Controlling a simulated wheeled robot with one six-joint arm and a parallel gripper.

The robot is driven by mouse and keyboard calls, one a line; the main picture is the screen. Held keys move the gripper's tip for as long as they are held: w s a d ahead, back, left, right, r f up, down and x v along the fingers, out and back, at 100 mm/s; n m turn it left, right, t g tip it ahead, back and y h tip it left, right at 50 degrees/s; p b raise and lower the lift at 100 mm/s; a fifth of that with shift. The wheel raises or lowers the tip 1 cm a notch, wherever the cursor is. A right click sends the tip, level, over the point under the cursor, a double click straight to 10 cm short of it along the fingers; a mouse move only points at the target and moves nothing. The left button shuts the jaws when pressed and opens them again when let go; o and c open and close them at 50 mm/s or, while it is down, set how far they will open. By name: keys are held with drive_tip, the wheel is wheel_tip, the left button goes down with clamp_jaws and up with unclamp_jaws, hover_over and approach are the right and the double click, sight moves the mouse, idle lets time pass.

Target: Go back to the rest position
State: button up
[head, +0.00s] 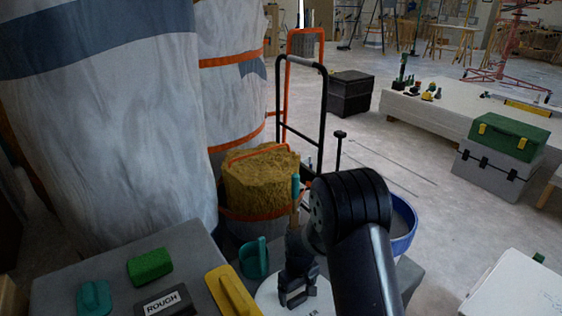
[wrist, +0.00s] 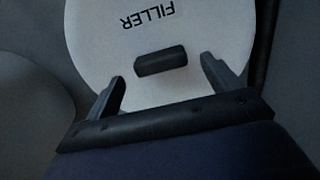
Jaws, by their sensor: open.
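My arm reaches forward in the head view, and my gripper (head: 298,296) points down above a white round lid. In the wrist view my gripper (wrist: 165,90) is open, its two fingers apart. The white lid (wrist: 110,60) carries the word FILLER and a short dark bar handle (wrist: 160,60). The handle lies between and slightly beyond the fingertips; I cannot tell the height gap. Nothing is held. In the head view the lid (head: 265,298) is partly hidden by my gripper.
A grey worktop holds a green sponge (head: 150,265), a block marked ROUGH (head: 165,301), a yellow tool (head: 232,291) and teal holders (head: 254,258). A blue-rimmed bucket (head: 404,228) stands behind my arm. Open floor (head: 440,225) lies right.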

drive_tip(key=shift+r, duration=0.75)
